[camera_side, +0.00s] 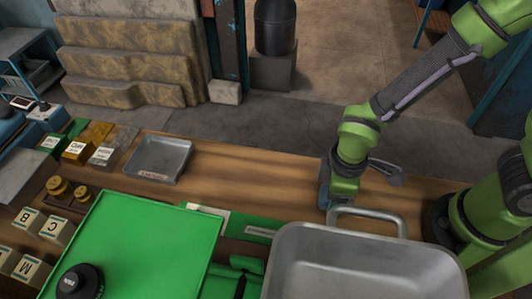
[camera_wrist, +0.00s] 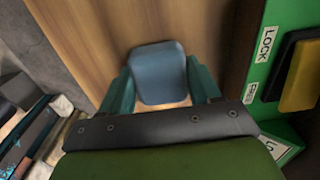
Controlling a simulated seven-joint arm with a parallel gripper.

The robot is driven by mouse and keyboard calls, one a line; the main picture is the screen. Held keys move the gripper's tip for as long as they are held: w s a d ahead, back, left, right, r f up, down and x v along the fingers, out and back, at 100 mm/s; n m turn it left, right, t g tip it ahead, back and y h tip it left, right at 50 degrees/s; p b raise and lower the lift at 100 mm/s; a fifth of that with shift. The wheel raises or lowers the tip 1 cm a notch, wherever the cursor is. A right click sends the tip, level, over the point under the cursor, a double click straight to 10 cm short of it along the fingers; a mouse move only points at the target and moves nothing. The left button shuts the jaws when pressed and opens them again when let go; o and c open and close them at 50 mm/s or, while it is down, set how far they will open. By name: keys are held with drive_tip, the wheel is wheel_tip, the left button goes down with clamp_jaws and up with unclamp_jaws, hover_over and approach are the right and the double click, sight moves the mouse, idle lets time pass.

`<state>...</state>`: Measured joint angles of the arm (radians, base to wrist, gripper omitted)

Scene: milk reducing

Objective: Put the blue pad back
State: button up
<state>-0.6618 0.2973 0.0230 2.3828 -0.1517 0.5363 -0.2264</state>
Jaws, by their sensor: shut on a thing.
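The blue pad (camera_wrist: 158,75) is a rounded blue-grey block. It sits between the two teal fingers of my gripper (camera_wrist: 161,88), which are shut on its sides. Wooden tabletop shows beyond it in the wrist view. In the side view my gripper (camera_side: 327,197) is low over the table, just behind the handle of the large metal pan. The pad is mostly hidden there, and I cannot tell whether it touches the wood.
A large metal pan (camera_side: 360,262) stands at the front right. A green board (camera_side: 150,235) with a black knob (camera_side: 80,282) lies left of it. A shallow metal tray (camera_side: 158,158) sits at the back. A LOCK/FREE panel (camera_wrist: 262,75) is at right in the wrist view. Wood between tray and gripper is clear.

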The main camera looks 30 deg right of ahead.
drive_tip(key=shift+f, duration=0.25)
drive_tip(key=shift+f, duration=0.15)
drive_tip(key=o, duration=1)
wheel_tip(320, 180, up, 12)
drive_tip(key=d+r+m+t, duration=0.2)
drive_tip(key=d+r+m, duration=0.2)
drive_tip(key=w+d+r+m+t+y, duration=0.1)
drive_tip(key=d+r+m+t, duration=0.1)
drive_tip(key=d+r+m, duration=0.2)
drive_tip(key=w+d+r+m+t+y, duration=0.1)
drive_tip(key=d+r+m+t, duration=0.2)
drive_tip(key=d+r+m, duration=0.1)
drive_tip(key=shift+d+r+m, duration=0.2)
drive_tip(key=shift+d+m, duration=0.4)
drive_tip(key=shift+d, duration=0.65)
